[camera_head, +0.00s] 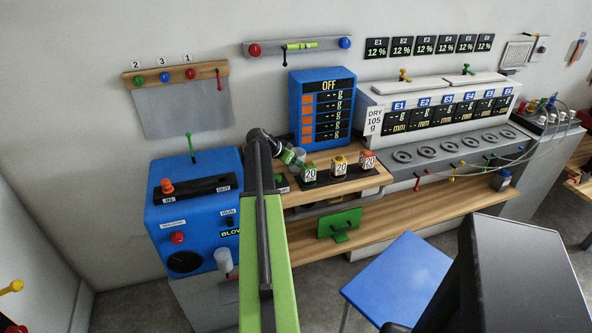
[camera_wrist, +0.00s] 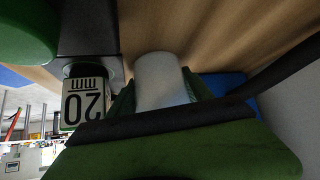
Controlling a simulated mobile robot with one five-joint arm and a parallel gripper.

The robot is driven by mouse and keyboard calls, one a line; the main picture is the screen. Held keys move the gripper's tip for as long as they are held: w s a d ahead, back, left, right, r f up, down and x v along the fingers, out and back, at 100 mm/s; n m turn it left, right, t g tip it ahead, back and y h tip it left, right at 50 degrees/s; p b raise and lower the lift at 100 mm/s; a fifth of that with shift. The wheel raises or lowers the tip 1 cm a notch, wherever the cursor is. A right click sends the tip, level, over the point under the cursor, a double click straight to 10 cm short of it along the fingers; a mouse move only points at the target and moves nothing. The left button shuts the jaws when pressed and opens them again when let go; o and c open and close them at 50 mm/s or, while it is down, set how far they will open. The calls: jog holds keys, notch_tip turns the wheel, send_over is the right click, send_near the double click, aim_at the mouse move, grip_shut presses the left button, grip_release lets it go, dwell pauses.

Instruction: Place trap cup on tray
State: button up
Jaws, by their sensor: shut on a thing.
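My gripper (camera_head: 289,157) is at the end of my green arm, over the left end of the wooden shelf. It is shut on a small pale, translucent cup (camera_head: 299,155), which I take to be the trap cup. In the wrist view the cup (camera_wrist: 160,75) sits between the green fingers, with wood behind it. A black tray (camera_head: 321,178) lies on the shelf just to the right and holds three blocks labelled 20, with green, yellow and red tops. Part of this tray also shows in the wrist view (camera_wrist: 88,30). I cannot tell whether the cup touches the shelf.
A blue weighing display (camera_head: 322,83) stands behind the shelf. A blue blower unit (camera_head: 196,205) is at the left, with a pale cylinder (camera_head: 224,260) at its front. A green stand (camera_head: 339,224) is on the lower wooden bench (camera_head: 415,220).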

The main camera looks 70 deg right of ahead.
jog(key=shift+r, duration=0.1)
jog(key=o, duration=1.2)
